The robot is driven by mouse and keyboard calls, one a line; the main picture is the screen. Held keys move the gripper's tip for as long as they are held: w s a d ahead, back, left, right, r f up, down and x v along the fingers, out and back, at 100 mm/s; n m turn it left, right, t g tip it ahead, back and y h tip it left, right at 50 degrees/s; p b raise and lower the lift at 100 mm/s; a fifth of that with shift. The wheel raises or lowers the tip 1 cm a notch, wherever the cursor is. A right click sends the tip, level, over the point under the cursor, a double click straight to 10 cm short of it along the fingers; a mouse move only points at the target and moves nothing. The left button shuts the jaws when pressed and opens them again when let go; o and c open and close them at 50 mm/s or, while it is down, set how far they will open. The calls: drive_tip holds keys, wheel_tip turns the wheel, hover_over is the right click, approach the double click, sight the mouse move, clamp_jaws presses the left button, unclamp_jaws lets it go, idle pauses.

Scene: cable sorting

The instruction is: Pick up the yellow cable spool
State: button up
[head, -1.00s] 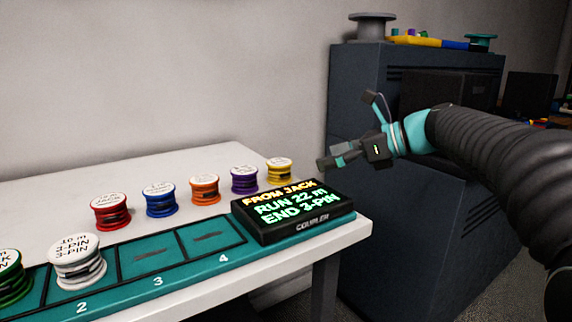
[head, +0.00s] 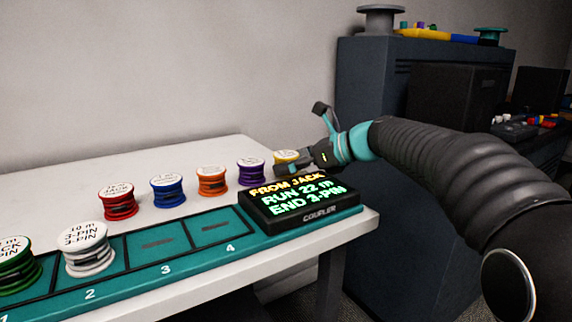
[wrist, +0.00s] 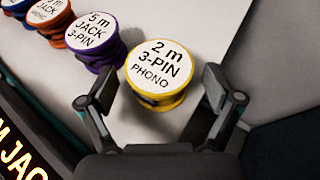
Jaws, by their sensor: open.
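The yellow cable spool (wrist: 162,76) stands upright on the white table, its white top reading "2 m 3-PIN PHONO". In the head view the yellow spool (head: 286,157) is partly hidden behind my gripper (head: 312,158). In the wrist view my gripper (wrist: 155,88) is open, with one finger to the left and one to the right of the spool's near side.
A purple spool (wrist: 95,42) stands just left of the yellow one, then orange (head: 212,181), blue (head: 167,190) and red (head: 119,201) spools. A black display box (head: 300,204) stands in front. White (head: 87,250) and green (head: 14,264) spools sit on the teal tray (head: 200,262).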

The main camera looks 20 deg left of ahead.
drive_tip(key=shift+w+a+f, duration=0.1)
drive_tip(key=shift+a+f, duration=0.15)
drive_tip(key=shift+a, duration=0.4)
drive_tip(key=shift+c, duration=0.2)
drive_tip(key=c, duration=1.3)
drive_tip(key=shift+r, duration=0.1)
